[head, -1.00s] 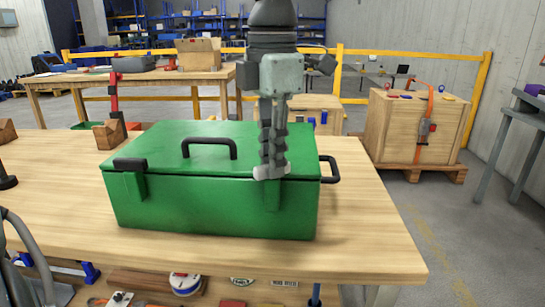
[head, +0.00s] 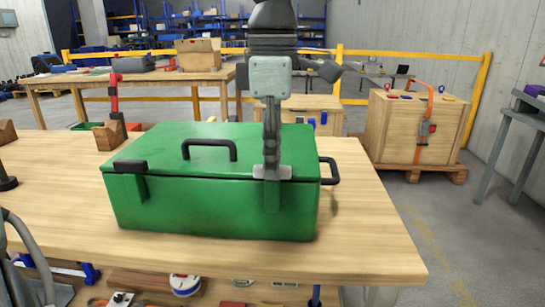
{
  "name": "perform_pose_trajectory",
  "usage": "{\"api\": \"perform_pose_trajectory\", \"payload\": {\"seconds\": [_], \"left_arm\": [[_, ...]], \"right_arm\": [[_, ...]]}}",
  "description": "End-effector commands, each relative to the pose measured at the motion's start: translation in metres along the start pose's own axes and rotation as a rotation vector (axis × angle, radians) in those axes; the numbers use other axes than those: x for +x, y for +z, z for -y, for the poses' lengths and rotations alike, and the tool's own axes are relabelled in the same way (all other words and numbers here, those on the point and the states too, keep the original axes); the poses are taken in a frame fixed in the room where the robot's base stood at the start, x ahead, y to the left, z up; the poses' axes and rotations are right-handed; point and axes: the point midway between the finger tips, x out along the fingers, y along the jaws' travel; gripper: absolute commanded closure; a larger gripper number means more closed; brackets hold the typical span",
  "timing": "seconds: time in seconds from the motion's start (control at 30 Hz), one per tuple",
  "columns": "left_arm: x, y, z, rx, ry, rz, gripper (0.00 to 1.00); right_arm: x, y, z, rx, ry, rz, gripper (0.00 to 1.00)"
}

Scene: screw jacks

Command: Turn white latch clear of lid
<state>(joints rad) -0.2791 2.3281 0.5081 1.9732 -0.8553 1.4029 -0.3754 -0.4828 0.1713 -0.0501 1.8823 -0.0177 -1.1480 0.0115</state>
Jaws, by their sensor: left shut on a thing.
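The green box (head: 200,205) stands on the wooden workbench with its green lid (head: 165,150) down. My left gripper (head: 272,168) points straight down at the right part of the box's front edge. It is shut on the white latch (head: 259,173), above a green bracket (head: 272,197). Pale ends show on both sides of the fingers, roughly along the front edge; the fingers hide the middle. I cannot tell whether the latch still overlaps the lid. A black latch (head: 130,166) sits at the left of the front edge. My right gripper is not in view.
A black handle (head: 209,147) rises from the lid and another black handle (head: 330,171) sticks out from the box's right side. The workbench (head: 365,225) is clear right of the box. A wooden block (head: 108,136) stands behind its left side.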

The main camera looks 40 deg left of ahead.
Motion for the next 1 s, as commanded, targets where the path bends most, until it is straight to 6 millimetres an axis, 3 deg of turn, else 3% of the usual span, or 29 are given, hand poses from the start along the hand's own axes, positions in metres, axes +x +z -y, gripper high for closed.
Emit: {"api": "perform_pose_trajectory", "payload": {"seconds": [0.33,0.37,0.53,0.83,1.0], "left_arm": [[-0.001,0.0,-0.001,0.001,0.002,0.0,1.0],[-0.001,0.0,-0.001,0.001,0.002,0.0,0.84],[-0.001,0.0,0.0,0.001,0.001,0.0,0.66],[-0.002,0.0,0.0,0.001,0.002,0.0,0.66],[-0.022,0.0,-0.001,-0.001,0.004,0.002,0.66]], "right_arm": [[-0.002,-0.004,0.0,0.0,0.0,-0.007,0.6],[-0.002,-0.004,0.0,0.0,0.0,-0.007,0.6],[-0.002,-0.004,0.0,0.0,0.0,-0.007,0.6],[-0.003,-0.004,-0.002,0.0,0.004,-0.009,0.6],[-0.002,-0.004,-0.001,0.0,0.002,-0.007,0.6]]}}
